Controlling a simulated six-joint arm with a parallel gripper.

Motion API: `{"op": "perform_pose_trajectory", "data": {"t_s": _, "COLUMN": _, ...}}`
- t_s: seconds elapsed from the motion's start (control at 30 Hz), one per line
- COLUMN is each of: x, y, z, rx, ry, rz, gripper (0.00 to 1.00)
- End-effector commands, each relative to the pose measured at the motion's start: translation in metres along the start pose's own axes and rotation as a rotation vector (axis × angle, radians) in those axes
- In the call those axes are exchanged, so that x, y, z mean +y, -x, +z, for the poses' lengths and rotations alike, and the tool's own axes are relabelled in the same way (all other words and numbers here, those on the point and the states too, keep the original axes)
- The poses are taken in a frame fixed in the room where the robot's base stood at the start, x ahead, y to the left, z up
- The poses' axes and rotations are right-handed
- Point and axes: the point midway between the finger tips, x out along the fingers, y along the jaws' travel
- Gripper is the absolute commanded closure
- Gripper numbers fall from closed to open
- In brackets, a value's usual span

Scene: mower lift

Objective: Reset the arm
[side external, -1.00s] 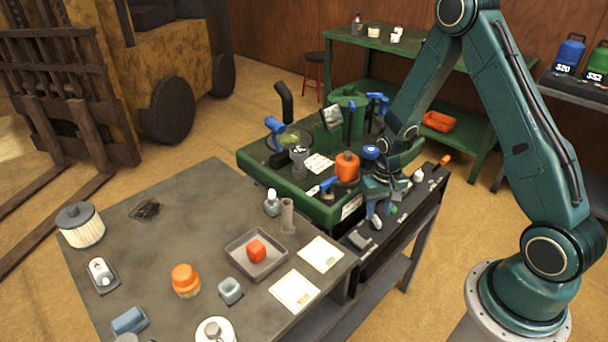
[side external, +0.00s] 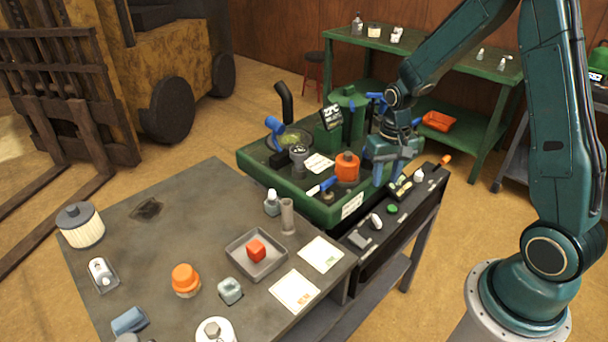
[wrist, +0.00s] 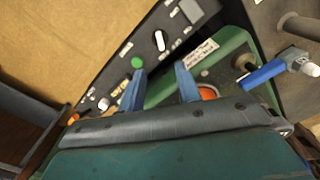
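My gripper (side external: 386,174) hangs over the right end of the green machine, beside the black control panel (side external: 388,215). In the wrist view my gripper (wrist: 158,80) shows two blue fingers held apart with nothing between them. A green button (wrist: 138,63) and a white switch (wrist: 159,41) on the panel lie beyond the fingertips. The green button (side external: 392,209) and the switch (side external: 376,221) also show in the side view. Whether the fingers touch anything below is not clear, but they look clear of the panel.
The green machine (side external: 325,208) carries an orange capped part (side external: 347,168), a blue-handled valve (side external: 323,187) and a black pipe (side external: 284,102).

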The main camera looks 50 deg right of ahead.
Motion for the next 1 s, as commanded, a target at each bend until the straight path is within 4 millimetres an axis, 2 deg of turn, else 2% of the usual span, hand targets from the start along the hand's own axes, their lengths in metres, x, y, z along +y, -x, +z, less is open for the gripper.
{"op": "perform_pose_trajectory", "data": {"t_s": 0.57, "x": -0.002, "y": 0.009, "z": 0.002, "rx": 0.008, "ry": 0.009, "rz": -0.002, "gripper": 0.66}}
{"op": "perform_pose_trajectory", "data": {"t_s": 0.77, "x": -0.009, "y": 0.035, "z": 0.010, "rx": 0.046, "ry": 0.047, "rz": -0.010, "gripper": 0.66}}
{"op": "perform_pose_trajectory", "data": {"t_s": 1.0, "x": -0.021, "y": 0.083, "z": 0.033, "rx": 0.117, "ry": 0.126, "rz": -0.027, "gripper": 0.66}}
